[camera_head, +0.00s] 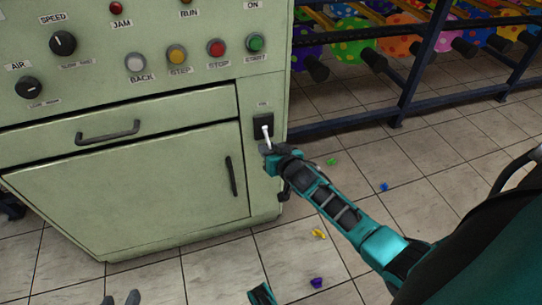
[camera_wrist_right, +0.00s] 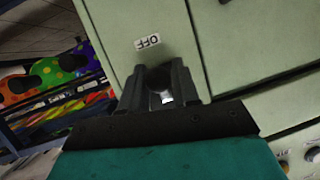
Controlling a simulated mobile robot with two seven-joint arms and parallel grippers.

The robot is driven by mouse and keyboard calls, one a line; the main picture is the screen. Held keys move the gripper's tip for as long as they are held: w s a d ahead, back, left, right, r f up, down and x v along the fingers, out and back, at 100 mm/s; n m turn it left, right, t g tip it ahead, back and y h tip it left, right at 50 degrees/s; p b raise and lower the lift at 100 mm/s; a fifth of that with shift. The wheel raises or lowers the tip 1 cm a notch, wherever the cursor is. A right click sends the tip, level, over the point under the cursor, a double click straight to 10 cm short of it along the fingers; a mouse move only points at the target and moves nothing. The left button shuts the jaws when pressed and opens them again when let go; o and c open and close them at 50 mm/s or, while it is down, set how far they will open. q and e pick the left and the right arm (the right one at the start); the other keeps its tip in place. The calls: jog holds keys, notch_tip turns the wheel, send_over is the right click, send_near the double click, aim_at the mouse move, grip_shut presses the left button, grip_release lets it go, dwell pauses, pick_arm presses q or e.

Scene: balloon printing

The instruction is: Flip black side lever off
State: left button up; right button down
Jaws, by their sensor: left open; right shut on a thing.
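The side lever (camera_head: 266,132) shows as a short pale stick on a black switch plate (camera_head: 263,122) at the right edge of the green machine front. My right gripper (camera_head: 268,149) reaches in from the lower right and is shut on the lever. In the right wrist view the gripper (camera_wrist_right: 160,90) has its dark fingers around a dark rounded piece with a bright spot; the rest of the lever is hidden. An OFF label (camera_wrist_right: 147,41) appears upside down just beyond the fingers. My left gripper (camera_head: 121,298) is open, with only its grey fingertips showing at the bottom edge.
The machine (camera_head: 130,190) has a drawer handle (camera_head: 108,132), a door handle (camera_head: 231,176) and knobs and buttons above. A dark blue rack (camera_head: 418,68) with colourful balloons stands behind at right. Small coloured pieces, one yellow (camera_head: 319,234), lie on the tiled floor.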

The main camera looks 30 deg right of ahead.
jog(key=shift+w+d+r, duration=0.1)
jog(key=shift+w, duration=0.05)
dwell(0.3)
jog(key=c, duration=0.9)
grip_release()
jog(key=shift+p+v, duration=2.25)
jog(key=shift+v, duration=4.25)
jog(key=shift+f, duration=0.2)
